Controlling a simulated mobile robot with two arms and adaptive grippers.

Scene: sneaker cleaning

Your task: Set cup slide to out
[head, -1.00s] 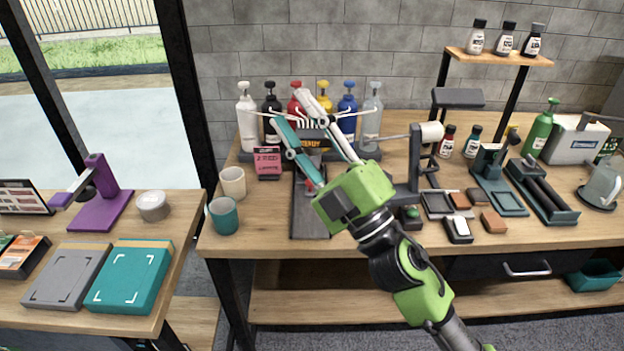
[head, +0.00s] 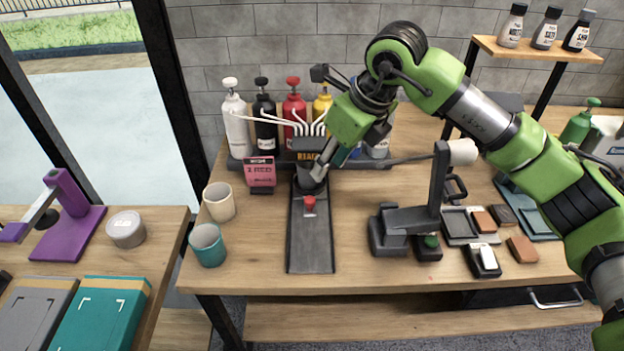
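The cup slide is a long dark grey track (head: 311,246) on the wooden bench, running from the coloured bottles toward the front edge. A dark cup-shaped piece (head: 309,182) sits at its back end, with a red knob (head: 309,204) just in front. The front part of the track is bare. My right gripper (head: 319,171) reaches in from the right and points down at the dark piece. Its light fingertip overlaps the piece's rim in the picture; I cannot tell whether they touch. The fingers overlap, so their opening is unclear. My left gripper is out of view.
A beige cup (head: 219,203) and a teal cup (head: 208,246) stand left of the track. A pink sign (head: 260,173) stands near its back left. A dark grey stand (head: 405,229) is to the right. Pump bottles with white tubes (head: 236,121) line the back.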

